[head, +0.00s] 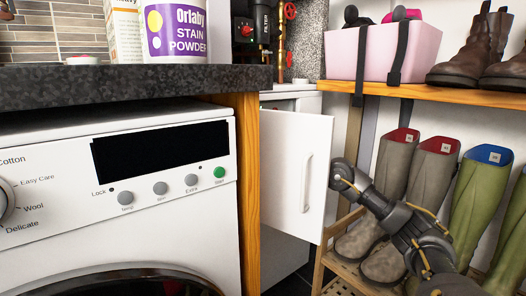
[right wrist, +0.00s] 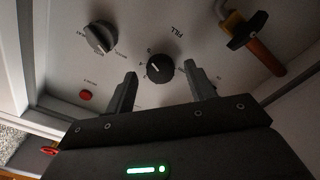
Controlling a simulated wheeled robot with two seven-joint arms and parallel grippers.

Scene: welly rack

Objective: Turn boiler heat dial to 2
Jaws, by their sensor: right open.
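In the right wrist view a pale panel carries a small round black dial (right wrist: 160,68) with a light pointer mark and small marks around it. A larger grey-black knob (right wrist: 100,38) sits to its left. The lettering is inverted and mostly too small to read, so I cannot tell for sure which is the heat dial or its setting. My right gripper (right wrist: 160,74) is open, its fingertips on either side of the small dial; contact is unclear. In the head view the open white door (head: 297,170) hides this gripper and the panel. My left gripper is out of view.
A red button (right wrist: 86,95) and a dark-handled valve on a copper pipe (right wrist: 265,52) flank the dials. In the head view, a washing machine (head: 120,240) stands left under a dark worktop (head: 60,88). A rack with boots (head: 430,170) stands right, close behind my right arm.

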